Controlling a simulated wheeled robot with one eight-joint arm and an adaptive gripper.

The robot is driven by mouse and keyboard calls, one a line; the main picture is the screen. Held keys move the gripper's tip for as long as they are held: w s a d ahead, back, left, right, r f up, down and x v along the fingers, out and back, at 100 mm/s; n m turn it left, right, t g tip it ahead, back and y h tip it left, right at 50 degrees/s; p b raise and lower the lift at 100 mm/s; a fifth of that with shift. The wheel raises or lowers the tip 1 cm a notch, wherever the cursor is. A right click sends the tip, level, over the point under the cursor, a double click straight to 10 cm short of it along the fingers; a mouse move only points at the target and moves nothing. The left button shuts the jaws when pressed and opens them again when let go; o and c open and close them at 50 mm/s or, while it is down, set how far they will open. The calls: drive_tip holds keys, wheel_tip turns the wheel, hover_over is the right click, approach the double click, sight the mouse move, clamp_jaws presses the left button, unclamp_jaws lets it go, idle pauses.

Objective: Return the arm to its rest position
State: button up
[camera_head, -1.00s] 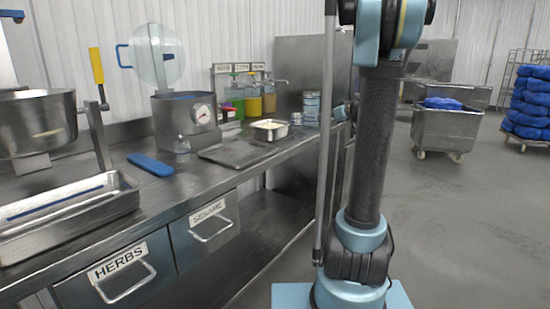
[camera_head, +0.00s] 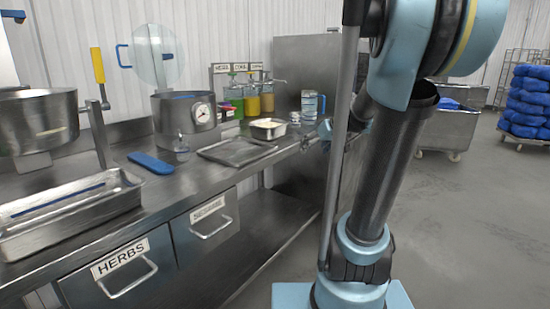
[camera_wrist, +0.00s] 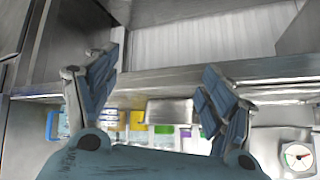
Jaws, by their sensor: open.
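My arm (camera_head: 395,170) stands at the right of the head view, its upper part bent over at the top. My gripper (camera_wrist: 160,82) shows in the wrist view with its two blue-grey fingers spread wide and nothing between them. In the head view the gripper (camera_head: 322,133) is small and partly hidden by my own arm, at the far right end of the steel counter (camera_head: 130,207). The wrist view looks at the counter, with bottles and a dial gauge (camera_wrist: 297,156) low in the picture.
On the counter are a steel pot with gauge (camera_head: 187,120), a flat tray (camera_head: 237,151), a small pan (camera_head: 268,129), a blue-handled jug (camera_head: 310,105) and a deep tray (camera_head: 70,215). A wheeled bin (camera_head: 447,132) and blue bags (camera_head: 530,100) stand behind. The floor at right is open.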

drive_tip(key=s+d+f+m+g+h, duration=0.1)
drive_tip(key=s+f, duration=0.4)
drive_tip(key=s, duration=0.4)
drive_tip(key=s+d+f+m+g+h, duration=0.1)
drive_tip(key=s+f+g+h, duration=0.1)
drive_tip(key=s+f, duration=0.3)
drive_tip(key=s+d+f+m+g+h, duration=0.1)
drive_tip(key=s+f, duration=0.4)
drive_tip(key=s, duration=0.9)
drive_tip(key=shift+d+f+m+g+h, duration=0.4)
drive_tip(key=shift+g+h, duration=0.1)
drive_tip(key=shift+g, duration=0.2)
drive_tip(key=shift+s, duration=0.1)
